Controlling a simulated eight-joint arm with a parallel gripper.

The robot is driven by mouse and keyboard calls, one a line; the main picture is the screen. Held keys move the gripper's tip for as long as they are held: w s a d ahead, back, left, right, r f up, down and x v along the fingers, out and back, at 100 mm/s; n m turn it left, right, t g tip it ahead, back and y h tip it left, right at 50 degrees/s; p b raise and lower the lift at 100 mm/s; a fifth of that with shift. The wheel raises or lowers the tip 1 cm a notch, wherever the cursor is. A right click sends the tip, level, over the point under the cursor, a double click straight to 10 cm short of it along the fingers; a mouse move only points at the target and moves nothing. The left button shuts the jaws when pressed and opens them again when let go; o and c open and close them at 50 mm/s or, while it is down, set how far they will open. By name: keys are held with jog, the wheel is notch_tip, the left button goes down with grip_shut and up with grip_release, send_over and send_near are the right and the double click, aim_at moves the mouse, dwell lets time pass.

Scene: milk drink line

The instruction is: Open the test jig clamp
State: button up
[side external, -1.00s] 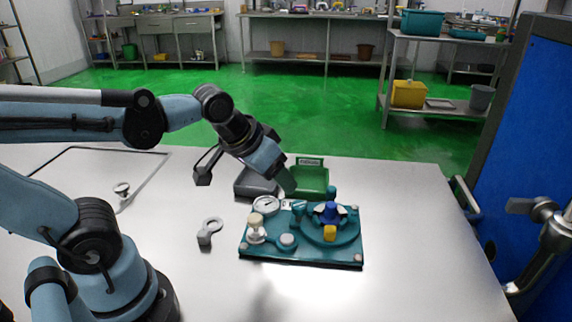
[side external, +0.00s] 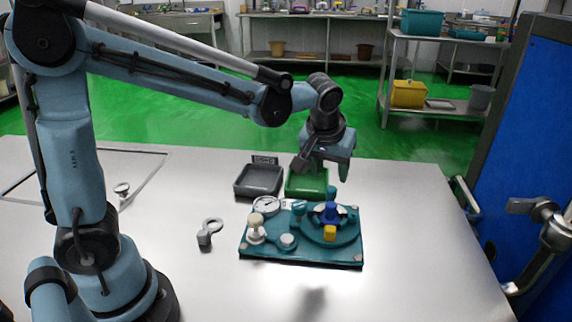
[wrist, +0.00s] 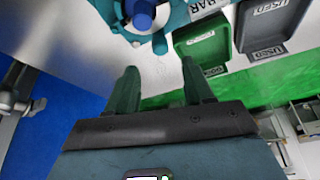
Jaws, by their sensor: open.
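The test jig (side external: 343,254) is a teal plate lying on the steel table. It carries a round teal ring with a blue knob (side external: 328,214) and a yellow block (side external: 330,233) at its front. A cream knob (side external: 256,220) and a white dial gauge (side external: 266,205) sit at its left side. I cannot tell for sure which part is the clamp. My gripper (side external: 340,172) is open and empty, above the back of the jig. In the wrist view, its fingers (wrist: 159,68) are apart with bare table between them, and the blue knob (wrist: 143,14) is ahead, partly cut off.
A green tray (side external: 306,193) and a dark grey tray (side external: 258,193) stand just behind the jig. A grey ring-ended tool (side external: 207,232) lies left of it. A blue panel with a metal handle (side external: 552,222) stands at the right. The front table is clear.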

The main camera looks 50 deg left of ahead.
aim_at(331, 189)
jog(key=x, duration=0.9)
jog(key=shift+f, duration=0.1)
grip_shut()
